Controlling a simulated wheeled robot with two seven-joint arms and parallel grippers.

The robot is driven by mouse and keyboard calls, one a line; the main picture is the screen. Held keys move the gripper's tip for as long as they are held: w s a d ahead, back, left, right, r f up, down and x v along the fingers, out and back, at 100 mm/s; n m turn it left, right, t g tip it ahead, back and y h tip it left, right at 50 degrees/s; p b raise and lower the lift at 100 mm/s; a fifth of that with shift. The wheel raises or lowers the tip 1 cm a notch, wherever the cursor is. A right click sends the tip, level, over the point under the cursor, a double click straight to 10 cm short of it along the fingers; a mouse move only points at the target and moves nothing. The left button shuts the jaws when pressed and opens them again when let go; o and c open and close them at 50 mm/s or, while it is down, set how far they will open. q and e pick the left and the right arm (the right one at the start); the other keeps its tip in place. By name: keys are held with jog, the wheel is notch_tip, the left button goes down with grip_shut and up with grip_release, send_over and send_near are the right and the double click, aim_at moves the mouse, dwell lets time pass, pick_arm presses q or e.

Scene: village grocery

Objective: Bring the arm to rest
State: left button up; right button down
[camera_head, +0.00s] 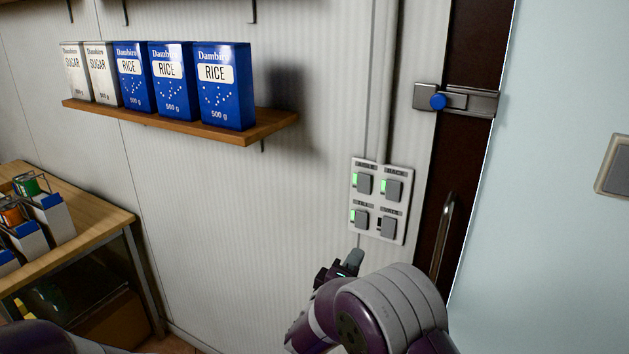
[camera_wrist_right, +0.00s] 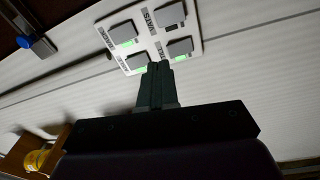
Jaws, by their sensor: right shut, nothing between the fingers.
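My right gripper (camera_head: 352,258) is shut and empty, just below and to the left of the switch panel (camera_head: 375,203) on the wall. In the right wrist view, the closed fingers (camera_wrist_right: 158,66) reach up to the edge of the panel (camera_wrist_right: 150,38) and overlap it; I cannot tell whether they touch it. The panel has several grey rocker switches. Three show a lit green light; the lower right switch (camera_head: 389,228) in the head view shows a dark one. My left gripper is not in view.
A wooden shelf (camera_head: 270,124) with sugar and rice packs is on the wall at left. A wooden table (camera_head: 100,218) with small goods stands at lower left. A door with a latch (camera_head: 470,101) and a vertical handle (camera_head: 441,240) is right of the panel.

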jog(key=s+a+f+m+g+y, duration=0.2)
jog(key=a+f+g+y, duration=0.2)
jog(key=a+f+y, duration=0.45)
jog(key=s+d+f+m+g+y, duration=0.2)
jog(key=s+f+m+g+y, duration=0.15)
jog(key=s+f, duration=0.3)
jog(key=s+d+r+m+g+h, duration=0.1)
jog(key=s+d+r+m+g, duration=0.1)
jog(key=s+d, duration=0.3)
jog(key=s+d+r+m+g+h, duration=0.1)
jog(key=s+d+g, duration=0.4)
jog(key=s, duration=0.9)
jog(key=shift+s+d+r+m, duration=0.2)
jog(key=shift+d+r+m, duration=0.15)
jog(key=shift+d+m, duration=0.25)
